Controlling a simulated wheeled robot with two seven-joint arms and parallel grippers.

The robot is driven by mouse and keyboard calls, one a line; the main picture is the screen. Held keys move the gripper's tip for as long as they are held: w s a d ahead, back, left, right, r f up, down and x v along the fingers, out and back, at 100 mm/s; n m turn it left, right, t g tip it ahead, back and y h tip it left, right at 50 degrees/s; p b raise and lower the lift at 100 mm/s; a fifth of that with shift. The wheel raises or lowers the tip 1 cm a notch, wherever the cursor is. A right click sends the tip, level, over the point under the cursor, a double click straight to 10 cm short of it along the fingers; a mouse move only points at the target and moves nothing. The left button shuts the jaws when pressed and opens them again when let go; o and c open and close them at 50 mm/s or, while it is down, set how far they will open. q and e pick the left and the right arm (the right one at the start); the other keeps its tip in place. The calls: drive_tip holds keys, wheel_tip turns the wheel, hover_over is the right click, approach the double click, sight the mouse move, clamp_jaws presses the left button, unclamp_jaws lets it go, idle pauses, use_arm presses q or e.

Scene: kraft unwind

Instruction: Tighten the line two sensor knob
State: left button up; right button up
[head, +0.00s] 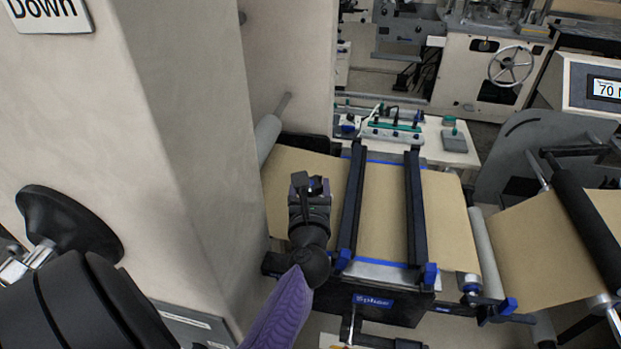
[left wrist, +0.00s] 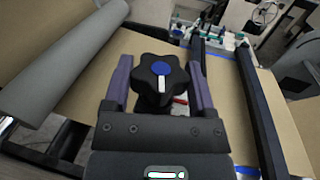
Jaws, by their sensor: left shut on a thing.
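The line two sensor knob (left wrist: 160,82) is a black star-shaped knob with a blue cap and a white line, seen in the left wrist view. My left gripper (left wrist: 158,66) has one purple finger on each side of the knob and is shut on it. My right gripper is not in view.
Brown kraft web (head: 385,210) runs under two black bars (head: 416,205) beside the knob. A beige machine column (head: 185,130) stands close on the left. A grey roller (left wrist: 65,60) lies left of the gripper. A second web (head: 550,245) runs at right.

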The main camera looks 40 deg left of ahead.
use_arm(q)
drive_tip(key=shift+a+r+m+t+h+p, duration=0.1)
drive_tip(key=shift+r+m+t+h+p, duration=0.25)
drive_tip(key=shift+m+t+h, duration=0.2)
drive_tip(key=shift+f+h, duration=0.1)
drive_tip(key=shift+h, duration=0.25)
drive_tip(key=o, duration=0.9)
drive_tip(key=shift+c, duration=0.2)
drive_tip(key=o, duration=0.3)
drive_tip(key=shift+f, duration=0.1)
